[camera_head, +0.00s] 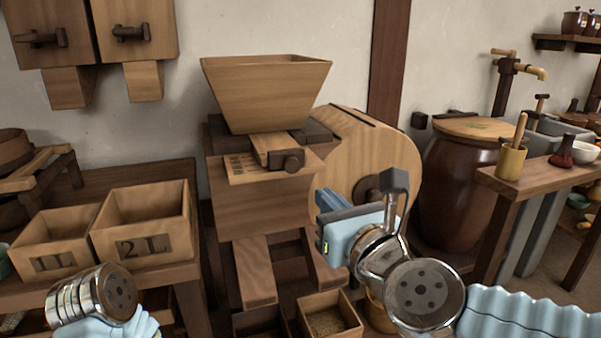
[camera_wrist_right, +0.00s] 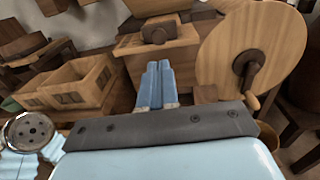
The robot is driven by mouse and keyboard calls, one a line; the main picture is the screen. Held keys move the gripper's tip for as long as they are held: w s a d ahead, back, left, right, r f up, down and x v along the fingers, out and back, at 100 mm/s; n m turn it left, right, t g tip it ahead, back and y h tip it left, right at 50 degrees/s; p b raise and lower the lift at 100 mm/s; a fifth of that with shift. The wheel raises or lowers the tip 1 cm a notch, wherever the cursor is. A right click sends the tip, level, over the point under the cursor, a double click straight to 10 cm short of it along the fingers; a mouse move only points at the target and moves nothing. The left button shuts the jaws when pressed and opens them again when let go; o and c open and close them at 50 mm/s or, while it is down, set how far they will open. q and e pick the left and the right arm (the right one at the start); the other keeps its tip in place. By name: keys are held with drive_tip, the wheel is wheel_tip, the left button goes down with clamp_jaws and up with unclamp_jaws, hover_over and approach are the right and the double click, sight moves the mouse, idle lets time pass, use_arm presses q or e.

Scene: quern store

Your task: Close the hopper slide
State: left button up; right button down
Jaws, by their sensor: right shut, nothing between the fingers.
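The hopper (camera_head: 266,90) is a tapered wooden box on top of the mill. Under it the hopper slide (camera_head: 272,147) sticks out toward the front right, with a dark knob (camera_head: 289,160) on its end. The knob also shows in the right wrist view (camera_wrist_right: 160,31). My right gripper (camera_head: 327,200) is shut and empty, in front of the mill, below and right of the knob and apart from it. In the right wrist view its blue fingers (camera_wrist_right: 155,82) are together and point toward the mill front below the knob. My left gripper is not visible; only its arm shows.
The large wooden wheel (camera_head: 372,150) with its dark hub stands right of the slide. Two boxes, marked 1L (camera_head: 52,245) and 2L (camera_head: 145,225), sit on the left bench. A grain box (camera_head: 330,315) lies below the chute. Space before the slide looks clear.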

sight(297, 163)
drive_tip(key=p+x, duration=0.1)
drive_tip(key=x, duration=1)
drive_tip(key=shift+w+f, duration=0.1)
drive_tip(key=shift+w+a, duration=0.1)
drive_tip(key=b+x, duration=0.3)
drive_tip(key=x, duration=0.2)
drive_tip(key=shift+w+f, duration=0.1)
drive_tip(key=shift+w, duration=0.1)
drive_tip(key=shift+r, duration=0.35)
